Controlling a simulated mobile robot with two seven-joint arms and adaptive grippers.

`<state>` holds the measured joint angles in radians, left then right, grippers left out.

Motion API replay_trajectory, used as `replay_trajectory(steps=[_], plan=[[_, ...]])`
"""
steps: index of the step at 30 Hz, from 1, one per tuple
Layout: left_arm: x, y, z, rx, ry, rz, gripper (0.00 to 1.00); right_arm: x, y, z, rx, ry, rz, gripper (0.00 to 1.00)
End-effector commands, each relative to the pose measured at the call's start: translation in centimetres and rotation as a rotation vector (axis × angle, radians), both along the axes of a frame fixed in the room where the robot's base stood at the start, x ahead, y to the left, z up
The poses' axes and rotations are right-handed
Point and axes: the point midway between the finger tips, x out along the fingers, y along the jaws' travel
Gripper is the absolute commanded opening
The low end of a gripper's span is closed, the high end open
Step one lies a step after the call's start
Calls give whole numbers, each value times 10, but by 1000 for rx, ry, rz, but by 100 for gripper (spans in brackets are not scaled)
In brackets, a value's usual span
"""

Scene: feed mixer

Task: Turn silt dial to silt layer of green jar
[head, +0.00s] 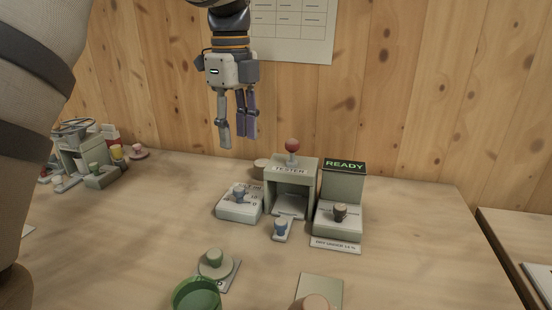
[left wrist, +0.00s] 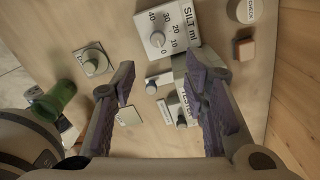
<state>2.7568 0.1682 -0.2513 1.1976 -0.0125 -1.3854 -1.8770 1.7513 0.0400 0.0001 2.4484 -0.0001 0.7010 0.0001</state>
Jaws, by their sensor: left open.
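The silt dial (head: 240,204) is a white box with a blue-grey knob, left of the tester in the head view. In the left wrist view, the dial (left wrist: 175,27) shows "SILT ml" and a scale from 0 to 40; its dark round knob (left wrist: 157,40) is unobstructed. The knob's exact setting is too small to read. The green jar (head: 197,294) stands at the bottom edge of the head view, partly cut off; it also shows in the left wrist view (left wrist: 56,101). Its silt layer cannot be made out. My left gripper (head: 236,138) is open and empty, high above the table, fingers pointing down.
The tester (head: 305,170) has a red-ball lever (head: 292,145). A READY display (head: 344,168) stands to its right. A round knob (head: 214,258) sits on a plate near the jar. Other equipment (head: 85,150) is at far left.

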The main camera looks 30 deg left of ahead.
Motion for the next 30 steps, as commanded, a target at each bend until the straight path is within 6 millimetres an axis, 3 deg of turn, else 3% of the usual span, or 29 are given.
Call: replay_trajectory(steps=[5, 15, 18, 22, 30], plan=[[-1, 0, -8, 0, 0, 0, 41, -1, 0, 2, 0, -1, 0, 53], [-2, 0, -90, 1, 2, 2, 41, 5, 0, 6, 0, -20, 0, 53], [-2, 0, -107, 0, 0, 0, 41, 6, 0, 7, 0, -23, 0, 53], [-2, 0, -118, 1, -2, 1, 41, 6, 0, 7, 0, -25, 0, 53], [-2, 0, -120, 1, -2, 1, 38, 6, 0, 7, 0, -25, 0, 53]])
